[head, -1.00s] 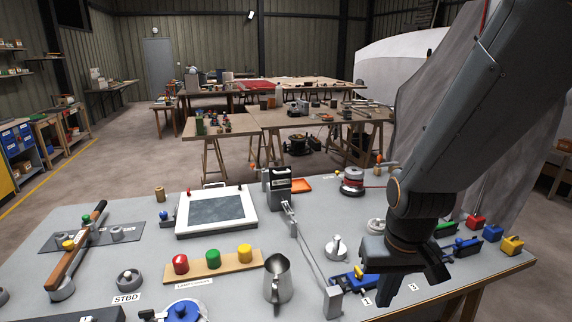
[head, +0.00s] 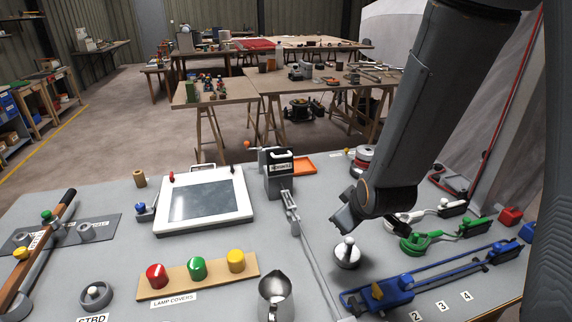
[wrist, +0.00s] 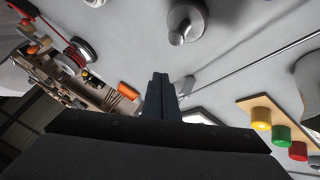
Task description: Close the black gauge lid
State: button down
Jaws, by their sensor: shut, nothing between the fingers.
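A dark box with a black upper part, a pale label and a small light handle (head: 280,172) stands at the back middle of the bench in the head view. It looks like the black gauge, but I cannot tell how far its lid is open. My gripper (head: 343,217) is to the right of the box and nearer to me, above the bench and apart from the box. Its fingers point left. In the wrist view the fingertips (wrist: 160,78) are together and empty. The box is not clearly visible there, being largely hidden behind the fingers.
A round base with a silver knob (head: 347,252) stands just below my gripper. A metal rod and bracket (head: 290,212) run forward from the box. A white-framed panel (head: 243,212) lies left of it. A metal jug (head: 276,297) and coloured lamp covers (head: 197,268) stand in front.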

jog(key=w+a+r+n+t+y+b, duration=0.1)
jog(key=w+a+r+n+t+y, duration=0.15)
jog(key=a+n+t, duration=0.35)
jog(key=w+a+r+n+t+y+b, duration=0.1)
jog(key=w+a+r+n+t+y, duration=0.15)
jog(key=a+n, duration=0.35)
jog(key=w+a+n, duration=0.1)
jog(key=w+a, duration=0.1)
jog(key=w, duration=1.1)
jog(key=shift+w+a+f+t, duration=0.2)
jog(key=shift+a+f+t, duration=0.1)
jog(key=shift+t, duration=0.15)
jog(key=shift+r, duration=0.15)
